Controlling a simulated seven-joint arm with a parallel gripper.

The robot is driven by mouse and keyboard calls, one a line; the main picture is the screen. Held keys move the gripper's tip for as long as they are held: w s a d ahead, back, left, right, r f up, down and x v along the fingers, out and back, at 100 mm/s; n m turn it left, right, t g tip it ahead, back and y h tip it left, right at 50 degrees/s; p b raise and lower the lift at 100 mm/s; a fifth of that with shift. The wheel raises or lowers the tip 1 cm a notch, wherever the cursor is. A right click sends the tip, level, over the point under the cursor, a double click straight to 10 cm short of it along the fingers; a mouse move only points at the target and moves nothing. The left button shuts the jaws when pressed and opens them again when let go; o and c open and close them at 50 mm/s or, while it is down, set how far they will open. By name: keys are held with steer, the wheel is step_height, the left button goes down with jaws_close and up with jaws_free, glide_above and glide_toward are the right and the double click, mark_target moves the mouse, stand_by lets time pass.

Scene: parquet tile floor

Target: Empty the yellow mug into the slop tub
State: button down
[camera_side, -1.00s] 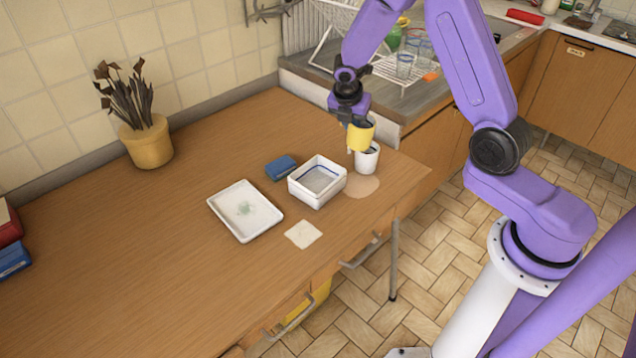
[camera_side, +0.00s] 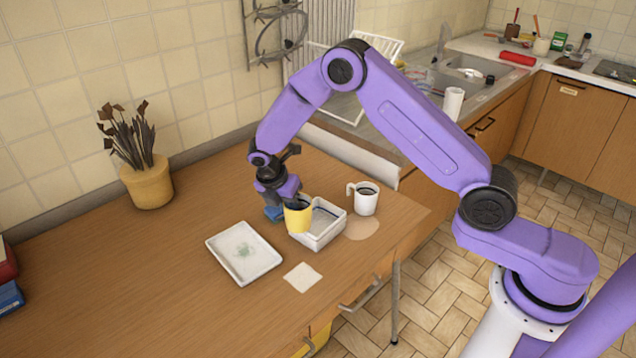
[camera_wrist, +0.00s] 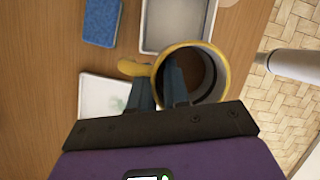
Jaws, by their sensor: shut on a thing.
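The yellow mug (camera_side: 297,218) is held by my gripper (camera_side: 284,197), above the left front part of the slop tub. The slop tub is a white rectangular tub (camera_side: 331,231) on the table, partly hidden by the mug. It also shows in the wrist view (camera_wrist: 146,28), partly covered by the mug.
A white mug (camera_side: 364,201) stands right of the tub. A blue sponge (camera_side: 273,214) lies behind-left, a shallow white tray (camera_side: 243,253) left, and a pale square cloth or coaster (camera_side: 302,277) in front. A plant pot (camera_side: 148,183) stands by the wall. The table's left half is mostly clear.

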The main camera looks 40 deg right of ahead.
steer(key=shift+w+d+f+g+y, duration=0.15)
steer(key=shift+f+y, duration=0.25)
steer(key=shift+y, duration=0.7)
steer(key=shift+s+a+f+g+y, duration=0.1)
steer(key=shift+f+g+y, duration=0.2)
steer(key=shift+y, duration=0.8)
steer(key=shift+w+d+f+g+y, duration=0.1)
steer(key=shift+f+y, duration=0.35)
steer(key=shift+y, duration=0.65)
steer(key=shift+w+d+r+g+y, duration=0.1)
steer(key=shift+d+r+y, duration=0.3)
steer(key=shift+y, duration=0.55)
steer(key=shift+d+r+g+y, duration=0.15)
steer(key=shift+d+r+y, duration=0.1)
steer(key=shift+d+y, duration=0.55)
steer(key=shift+w+d+r+g+y, duration=0.1)
steer(key=shift+d+r+y, duration=0.25)
steer(key=shift+y, duration=0.7)
steer(key=shift+d+r+y, duration=0.2)
steer(key=shift+y, duration=0.5)
steer(key=shift+w+d+r+g+y, duration=0.15)
steer(key=shift+d+y, duration=0.1)
steer(key=shift+y, duration=0.55)
steer(key=shift+s+d+r+g+y, duration=0.1)
steer(key=shift+d+r+g+y, duration=0.1)
steer(key=shift+y, duration=0.6)
steer(key=shift+w+d+r+g+y, duration=0.15)
steer(key=shift+d+y, duration=0.1)
steer(key=shift+y, duration=0.55)
